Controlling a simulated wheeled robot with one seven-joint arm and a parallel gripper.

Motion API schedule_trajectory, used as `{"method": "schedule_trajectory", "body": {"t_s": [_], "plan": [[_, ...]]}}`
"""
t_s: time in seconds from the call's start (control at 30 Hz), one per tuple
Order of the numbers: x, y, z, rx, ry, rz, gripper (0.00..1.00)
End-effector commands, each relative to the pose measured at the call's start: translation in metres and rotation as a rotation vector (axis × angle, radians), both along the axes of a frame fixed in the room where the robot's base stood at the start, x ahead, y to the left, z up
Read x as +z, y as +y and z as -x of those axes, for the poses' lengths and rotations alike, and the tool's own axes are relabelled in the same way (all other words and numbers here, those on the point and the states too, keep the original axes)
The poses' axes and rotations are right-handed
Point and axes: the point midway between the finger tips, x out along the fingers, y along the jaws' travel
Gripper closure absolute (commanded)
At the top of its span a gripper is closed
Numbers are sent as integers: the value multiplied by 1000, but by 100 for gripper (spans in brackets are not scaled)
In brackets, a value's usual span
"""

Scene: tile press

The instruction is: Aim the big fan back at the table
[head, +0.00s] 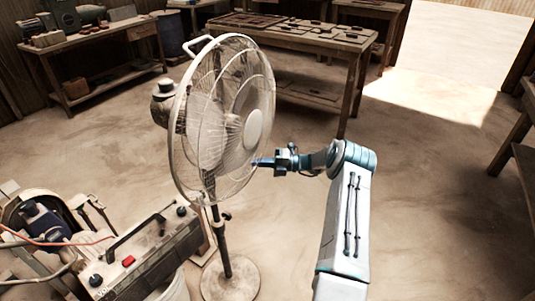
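The big fan (226,115) stands upright on a pole with a round base (230,279) on the sandy floor. Its round wire cage faces right and a little toward me, and its motor housing is at the left of the cage. A table (359,74) with dark flat pieces on top stands behind the fan, to the right. My gripper (256,162) comes in from the right at the lower right edge of the cage. Its tips are at or very near the wires; I cannot tell whether they touch. The fingers are too small to show whether they are open.
A grey machine box (145,255) with a handle and red switch sits left of the fan's pole, with a pale bucket (173,289) beside it. A workbench (92,45) and a blue barrel (169,33) stand at the back left.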

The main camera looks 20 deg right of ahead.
Motion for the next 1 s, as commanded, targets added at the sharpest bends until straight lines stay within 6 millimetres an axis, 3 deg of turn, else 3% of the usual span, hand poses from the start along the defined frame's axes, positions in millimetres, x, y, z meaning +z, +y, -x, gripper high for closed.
{"method": "schedule_trajectory", "body": {"t_s": [0.5, 1.0], "plan": [[-5, -35, -37, 9, -1, -1, 100], [-5, -56, -53, 8, 0, -1, 100]]}}
